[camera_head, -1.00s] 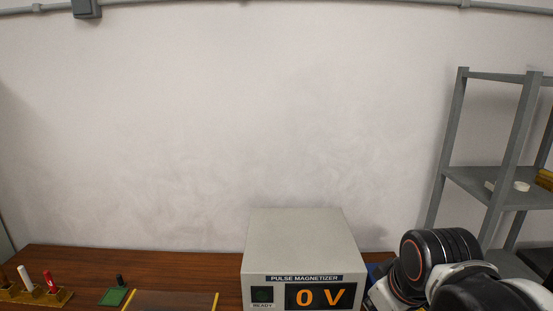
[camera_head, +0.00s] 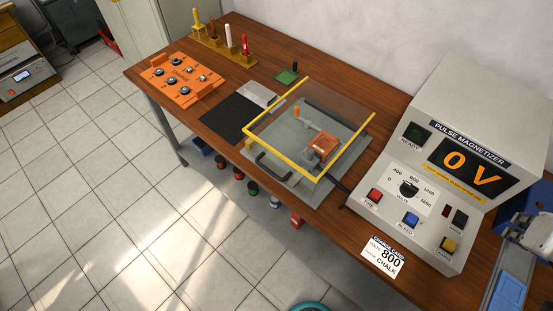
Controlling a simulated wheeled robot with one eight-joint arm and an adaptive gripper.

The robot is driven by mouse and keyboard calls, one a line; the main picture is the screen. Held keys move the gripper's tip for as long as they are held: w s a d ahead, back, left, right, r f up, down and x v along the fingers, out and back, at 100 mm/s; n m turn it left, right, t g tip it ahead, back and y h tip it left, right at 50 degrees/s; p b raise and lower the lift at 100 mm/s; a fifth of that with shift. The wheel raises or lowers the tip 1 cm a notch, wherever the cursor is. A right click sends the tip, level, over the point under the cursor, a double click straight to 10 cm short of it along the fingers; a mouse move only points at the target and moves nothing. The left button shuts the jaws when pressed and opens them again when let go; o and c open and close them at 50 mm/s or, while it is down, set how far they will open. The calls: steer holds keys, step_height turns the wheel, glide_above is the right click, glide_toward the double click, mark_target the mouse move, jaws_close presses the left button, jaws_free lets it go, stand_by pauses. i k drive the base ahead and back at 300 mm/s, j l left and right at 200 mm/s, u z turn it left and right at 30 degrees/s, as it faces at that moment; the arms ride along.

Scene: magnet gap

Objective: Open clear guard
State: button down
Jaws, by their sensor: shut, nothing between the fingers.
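The clear guard (camera_head: 290,163) is a see-through cover with yellow edges, standing over a grey fixture on the wooden bench in the head view. It looks lowered over the fixture. Through it I see an orange-brown block (camera_head: 321,146) and a light rod with an orange tip. A dark curved handle (camera_head: 270,166) shows at the guard's front left.
The pulse magnetizer (camera_head: 440,150) reads 0 V, right of the guard. A charge card (camera_head: 383,258) lies before it. Tiled floor (camera_head: 110,200) is open in front.

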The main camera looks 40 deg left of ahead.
mark_target(244, 130)
steer(key=u, duration=1.8)
